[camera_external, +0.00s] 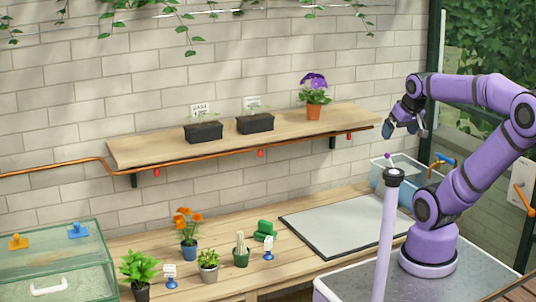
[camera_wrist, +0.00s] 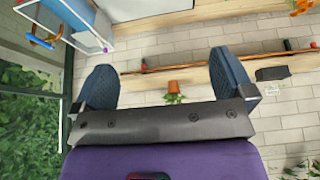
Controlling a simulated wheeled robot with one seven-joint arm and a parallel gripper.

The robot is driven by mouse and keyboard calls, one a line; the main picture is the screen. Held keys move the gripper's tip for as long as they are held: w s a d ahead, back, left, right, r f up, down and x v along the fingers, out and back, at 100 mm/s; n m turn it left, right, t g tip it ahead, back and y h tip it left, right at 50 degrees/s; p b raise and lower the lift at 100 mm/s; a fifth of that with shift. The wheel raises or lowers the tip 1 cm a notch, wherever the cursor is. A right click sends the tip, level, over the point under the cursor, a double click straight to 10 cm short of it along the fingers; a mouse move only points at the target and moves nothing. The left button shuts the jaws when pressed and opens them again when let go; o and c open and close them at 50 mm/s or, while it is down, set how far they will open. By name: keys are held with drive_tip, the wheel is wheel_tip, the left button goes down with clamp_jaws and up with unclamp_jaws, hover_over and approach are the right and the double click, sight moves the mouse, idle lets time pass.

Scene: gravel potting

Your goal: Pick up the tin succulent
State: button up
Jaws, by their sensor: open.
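A small grey-green plant in a light grey pot, which looks like the tin succulent (camera_external: 209,266), stands on the wooden bench between the blue-potted orange flowers and the cactus. I cannot make it out in the wrist view. My gripper (camera_external: 404,122) is high at the right, above the clear bin and far to the right of the succulent. In the wrist view my gripper (camera_wrist: 162,62) has its two dark blue fingers wide apart, with nothing held between them.
Close around the succulent stand orange flowers (camera_external: 188,252), a cactus (camera_external: 241,257), a leafy plant (camera_external: 138,268) and small blue-based label stands (camera_external: 170,282). A wall shelf (camera_external: 150,150) overhangs the bench. A glass case (camera_external: 60,262) is at left. The grey mat (camera_external: 345,225) is bare.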

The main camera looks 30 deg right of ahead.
drive_tip(key=w+a+n+y, duration=0.1)
drive_tip(key=w+a, duration=0.4)
drive_tip(key=w, duration=0.2)
drive_tip(key=w+a+n, duration=0.1)
drive_tip(key=w+a, duration=0.3)
drive_tip(key=w, duration=0.4)
drive_tip(key=w+a+f+n+g, duration=0.1)
drive_tip(key=w+a+f, duration=0.25)
drive_tip(key=a, duration=0.35)
drive_tip(key=w+a+f+g, duration=0.1)
drive_tip(key=w+a+f, duration=0.2)
drive_tip(key=w+a, duration=0.25)
drive_tip(key=n, duration=0.3)
hover_over(207, 262)
drive_tip(key=d, duration=0.2)
wheel_tip(207, 262, down, 28)
drive_tip(key=shift+y, duration=0.4)
drive_tip(key=x, duration=0.5)
drive_tip(key=shift+s+a+f, duration=0.1)
drive_tip(key=shift+s+f, duration=0.05)
drive_tip(key=shift+s, duration=0.15)
drive_tip(key=shift+s+x, duration=0.15)
drive_tip(key=shift+x, duration=1.1)
drive_tip(key=shift+s+x, duration=0.2)
drive_tip(key=shift+x, duration=1.1)
drive_tip(key=shift+f, duration=0.1)
drive_tip(key=shift+c, duration=0.5)
